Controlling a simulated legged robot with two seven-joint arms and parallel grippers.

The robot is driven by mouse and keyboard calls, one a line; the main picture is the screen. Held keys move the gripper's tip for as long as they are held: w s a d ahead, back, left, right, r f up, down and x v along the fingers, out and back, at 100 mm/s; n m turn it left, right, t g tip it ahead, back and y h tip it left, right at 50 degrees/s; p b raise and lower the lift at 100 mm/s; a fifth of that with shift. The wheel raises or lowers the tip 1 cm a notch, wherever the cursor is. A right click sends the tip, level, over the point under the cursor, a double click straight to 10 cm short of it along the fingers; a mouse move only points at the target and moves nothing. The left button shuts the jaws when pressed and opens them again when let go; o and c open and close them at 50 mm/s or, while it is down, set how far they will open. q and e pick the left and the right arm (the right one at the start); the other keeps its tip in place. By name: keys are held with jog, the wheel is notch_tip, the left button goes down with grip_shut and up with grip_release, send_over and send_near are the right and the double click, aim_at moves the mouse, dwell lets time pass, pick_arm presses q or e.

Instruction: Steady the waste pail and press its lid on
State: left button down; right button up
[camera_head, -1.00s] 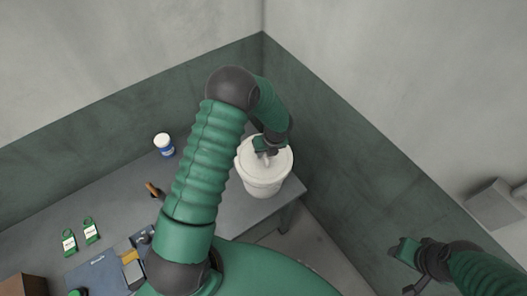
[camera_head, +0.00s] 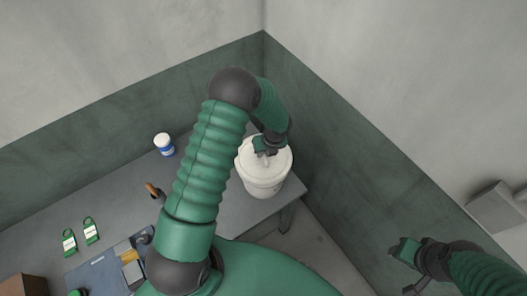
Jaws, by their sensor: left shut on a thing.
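The white waste pail (camera_head: 263,188) stands upright near the right end of the grey table. Its white lid (camera_head: 279,163) covers the pail's top; whether it is fully seated I cannot tell. My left gripper (camera_head: 266,151) is over the far part of the lid and shut on it, and the fingers and arm hide the exact grip point. My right gripper (camera_head: 402,270) is open and empty, at the lower right, well away from the pail and beyond the table.
On the table (camera_head: 237,208) are a white and blue jar (camera_head: 164,144), a brown-handled tool (camera_head: 153,190), two green tags (camera_head: 69,242) and a blue board (camera_head: 92,274). A brown box (camera_head: 22,287) is at lower left. Walls close in behind the table.

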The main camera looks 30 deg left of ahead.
jog(key=shift+r, duration=0.15)
pick_arm(q)
jog(key=shift+s+a, duration=0.15)
jog(key=shift+a, duration=0.15)
pick_arm(e)
jog(key=shift+s+a, duration=0.1)
jog(key=shift+a, duration=0.35)
pick_arm(q)
jog(key=shift+d, duration=0.15)
pick_arm(e)
jog(key=shift+d, duration=0.1)
pick_arm(q)
jog(key=shift+d, duration=0.4)
pick_arm(e)
jog(key=shift+d+r, duration=0.15)
jog(key=shift+d, duration=0.05)
pick_arm(q)
jog(key=shift+a, duration=0.2)
pick_arm(e)
jog(key=shift+a, duration=0.15)
pick_arm(q)
jog(key=shift+p, duration=0.3)
pick_arm(e)
jog(key=shift+r, duration=0.15)
pick_arm(q)
jog(key=c, duration=0.9)
grip_release()
jog(key=shift+o, duration=0.2)
